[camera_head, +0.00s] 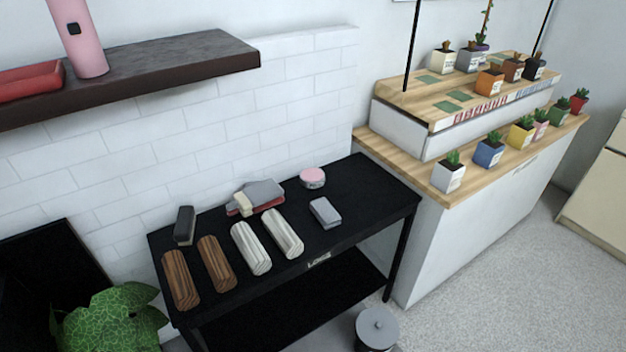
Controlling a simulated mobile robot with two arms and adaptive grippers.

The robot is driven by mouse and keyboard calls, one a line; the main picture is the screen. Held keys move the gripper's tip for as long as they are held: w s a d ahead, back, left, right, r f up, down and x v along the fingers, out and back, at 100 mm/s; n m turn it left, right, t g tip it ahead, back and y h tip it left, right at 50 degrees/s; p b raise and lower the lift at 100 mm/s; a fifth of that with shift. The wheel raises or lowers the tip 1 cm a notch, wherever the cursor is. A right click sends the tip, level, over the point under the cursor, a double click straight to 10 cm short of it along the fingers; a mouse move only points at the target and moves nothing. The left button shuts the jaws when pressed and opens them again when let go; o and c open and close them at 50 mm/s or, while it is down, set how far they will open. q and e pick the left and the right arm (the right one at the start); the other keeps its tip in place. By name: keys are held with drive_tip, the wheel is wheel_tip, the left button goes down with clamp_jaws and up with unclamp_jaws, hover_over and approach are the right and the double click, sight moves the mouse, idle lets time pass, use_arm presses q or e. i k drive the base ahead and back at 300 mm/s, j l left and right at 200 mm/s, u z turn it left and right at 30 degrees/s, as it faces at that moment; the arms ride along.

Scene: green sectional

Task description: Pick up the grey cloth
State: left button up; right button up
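A black table (335,262) stands against the white brick wall. A small grey folded piece (325,212), which looks like a cloth or a sponge, lies at the right part of its top. Farther back and left, a grey flat piece (264,191) lies on a pile with red and beige pieces (240,204). I cannot tell for sure which of the two is the grey cloth. Neither of my grippers is in view.
Brown rolls (180,279), pale rolls (251,249), a dark block (184,226) and a round pink-topped item (312,178) share the tabletop. A dark shelf (150,62) overhangs at left. A plant (110,318), a grey lidded bin (376,328) and a wooden-topped counter (420,175) stand nearby.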

sight(326, 213)
drive_tip(key=l+u, duration=0.1)
drive_tip(key=u, duration=0.7)
drive_tip(key=i+l+u, duration=0.1)
drive_tip(key=l+u, duration=0.55)
drive_tip(key=l, duration=0.15)
drive_tip(key=l+u, duration=0.35)
